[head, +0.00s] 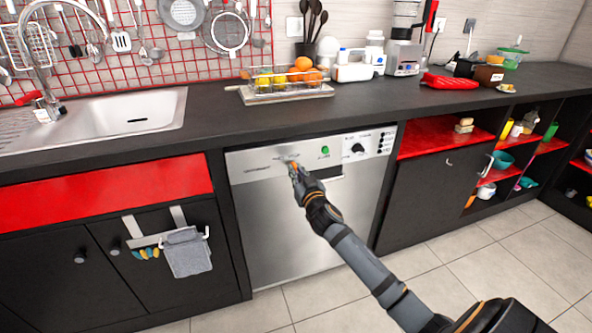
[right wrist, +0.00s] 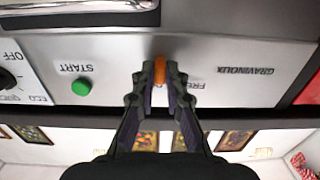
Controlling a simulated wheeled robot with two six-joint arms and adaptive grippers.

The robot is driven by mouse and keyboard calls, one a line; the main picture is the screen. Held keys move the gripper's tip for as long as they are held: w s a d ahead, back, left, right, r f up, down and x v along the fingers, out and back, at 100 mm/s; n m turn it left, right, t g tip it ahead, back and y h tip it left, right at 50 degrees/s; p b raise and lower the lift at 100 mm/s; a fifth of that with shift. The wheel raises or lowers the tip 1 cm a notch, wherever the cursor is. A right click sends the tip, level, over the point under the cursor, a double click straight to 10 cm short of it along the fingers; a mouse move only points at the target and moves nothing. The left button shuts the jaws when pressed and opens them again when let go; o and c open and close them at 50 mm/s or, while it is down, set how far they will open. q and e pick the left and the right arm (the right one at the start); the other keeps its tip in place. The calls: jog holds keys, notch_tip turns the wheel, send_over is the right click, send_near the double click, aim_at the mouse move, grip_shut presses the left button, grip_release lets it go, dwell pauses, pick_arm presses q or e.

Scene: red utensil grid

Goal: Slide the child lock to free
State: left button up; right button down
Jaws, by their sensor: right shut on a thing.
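The dishwasher (head: 280,230) has a silver front with a control strip along its top. In the right wrist view, which is upside down, my right gripper (right wrist: 160,78) is shut on a small orange slider (right wrist: 160,68), the child lock. Lettering beside the slider is partly hidden by the fingers, with "FRE" readable. The green button (right wrist: 81,87) also shows there, apart from the fingers. My left gripper is not in view.
The dark countertop (head: 220,118) runs above the dishwasher, with a fruit basket (head: 285,80) on it. A dark knob (head: 358,148) and buttons are further right on the strip. A grey towel (head: 186,253) hangs at left. The tiled floor in front is clear.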

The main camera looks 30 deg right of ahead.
jog(key=shift+w+a, duration=0.25)
jog(key=shift+a, duration=0.75)
jog(key=shift+w+a, duration=0.25)
jog(key=shift+a, duration=0.7)
jog(key=c, duration=1.2)
grip_release()
jog(key=shift+o, duration=0.2)
jog(key=shift+s, duration=0.1)
send_near(280, 166)
jog(key=shift+s, duration=0.35)
